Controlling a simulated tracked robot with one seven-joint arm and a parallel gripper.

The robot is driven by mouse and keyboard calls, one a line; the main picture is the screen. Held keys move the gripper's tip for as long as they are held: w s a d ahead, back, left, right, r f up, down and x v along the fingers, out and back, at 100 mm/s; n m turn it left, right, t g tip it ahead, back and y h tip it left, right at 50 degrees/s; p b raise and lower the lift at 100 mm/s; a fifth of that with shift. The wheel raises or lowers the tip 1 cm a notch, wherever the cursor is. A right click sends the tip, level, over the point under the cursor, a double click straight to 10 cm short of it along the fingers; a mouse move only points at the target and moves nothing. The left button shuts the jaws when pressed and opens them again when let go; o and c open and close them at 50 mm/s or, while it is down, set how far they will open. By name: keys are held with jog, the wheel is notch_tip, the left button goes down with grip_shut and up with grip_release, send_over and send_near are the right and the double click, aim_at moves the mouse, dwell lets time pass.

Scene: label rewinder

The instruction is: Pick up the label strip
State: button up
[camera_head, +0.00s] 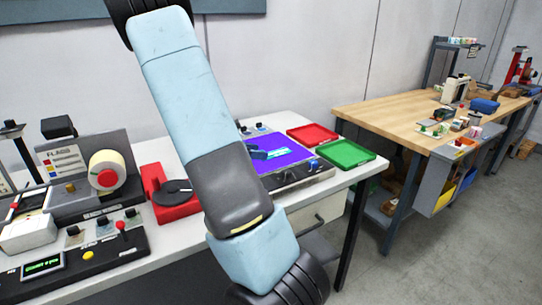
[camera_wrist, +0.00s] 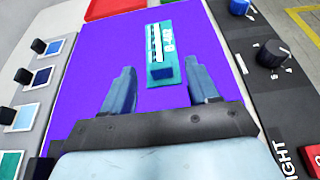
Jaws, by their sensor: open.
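The label strip (camera_wrist: 165,52) is a teal piece with a white barcode-like patch and lettering. In the wrist view it lies on a purple lit panel (camera_wrist: 105,65), upper middle. My gripper (camera_wrist: 165,88) is open and empty, its two blue fingers apart. I cannot tell the height of the fingers above the panel. In the head view the purple panel (camera_head: 290,153) shows beyond my arm, which hides part of it.
A red tray (camera_head: 312,134) and a green tray (camera_head: 346,153) stand behind and right of the panel. Knobs (camera_wrist: 270,55) flank the panel on the right, small switches (camera_wrist: 38,47) on the left. A label machine with a roll (camera_head: 107,170) stands at left. A wooden bench (camera_head: 390,112) is farther right.

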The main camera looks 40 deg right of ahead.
jog(key=shift+x, duration=0.95)
jog(key=shift+c, duration=0.3)
grip_shut()
